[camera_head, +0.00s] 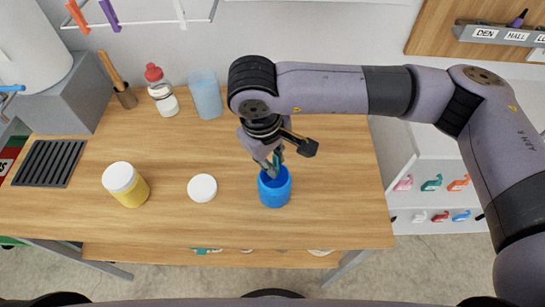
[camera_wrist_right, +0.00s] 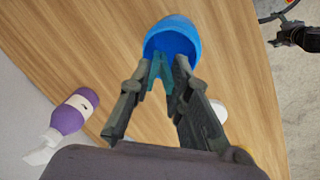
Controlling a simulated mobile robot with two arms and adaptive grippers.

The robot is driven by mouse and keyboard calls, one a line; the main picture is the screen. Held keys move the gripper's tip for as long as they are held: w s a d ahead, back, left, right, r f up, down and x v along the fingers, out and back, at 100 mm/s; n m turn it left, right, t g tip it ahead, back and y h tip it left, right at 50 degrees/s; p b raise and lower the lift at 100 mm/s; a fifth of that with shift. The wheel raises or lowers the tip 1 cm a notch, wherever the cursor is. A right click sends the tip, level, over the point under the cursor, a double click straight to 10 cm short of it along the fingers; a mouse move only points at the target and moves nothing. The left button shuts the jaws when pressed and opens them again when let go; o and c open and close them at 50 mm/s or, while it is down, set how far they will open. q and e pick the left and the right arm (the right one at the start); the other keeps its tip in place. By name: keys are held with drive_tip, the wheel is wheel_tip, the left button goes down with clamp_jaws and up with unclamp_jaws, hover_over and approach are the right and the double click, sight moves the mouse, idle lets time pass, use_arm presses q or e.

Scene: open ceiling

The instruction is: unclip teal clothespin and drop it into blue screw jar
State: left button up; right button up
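The blue screw jar (camera_head: 275,194) stands open and upright near the table's front edge. My right gripper (camera_head: 275,166) is just above its mouth, fingers pointing down. The right wrist view shows the teal clothespin (camera_wrist_right: 160,72) between my right fingertips (camera_wrist_right: 162,68), gripped by them. Its far end is at or over the opening of the jar (camera_wrist_right: 178,42); I cannot tell how deep it reaches. In the head view a bit of the teal clothespin (camera_head: 278,158) shows between the fingers. A white round lid (camera_head: 202,188) lies flat left of the jar. My left gripper is not in view.
A yellow jar with a white lid (camera_head: 126,186) stands further left. A red-capped bottle (camera_head: 161,92) and a blue cup (camera_head: 206,95) stand at the back. Orange (camera_head: 78,17) and purple (camera_head: 109,14) clothespins hang on a rack.

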drive_tip(key=o, duration=0.5)
drive_tip(key=shift+c, duration=0.2)
wheel_tip(320, 180, up, 12)
drive_tip(key=s+a, duration=0.1)
drive_tip(key=shift+s+a, duration=0.2)
drive_tip(key=shift+s+f, duration=0.1)
drive_tip(key=shift+f, duration=0.05)
idle(0.4)
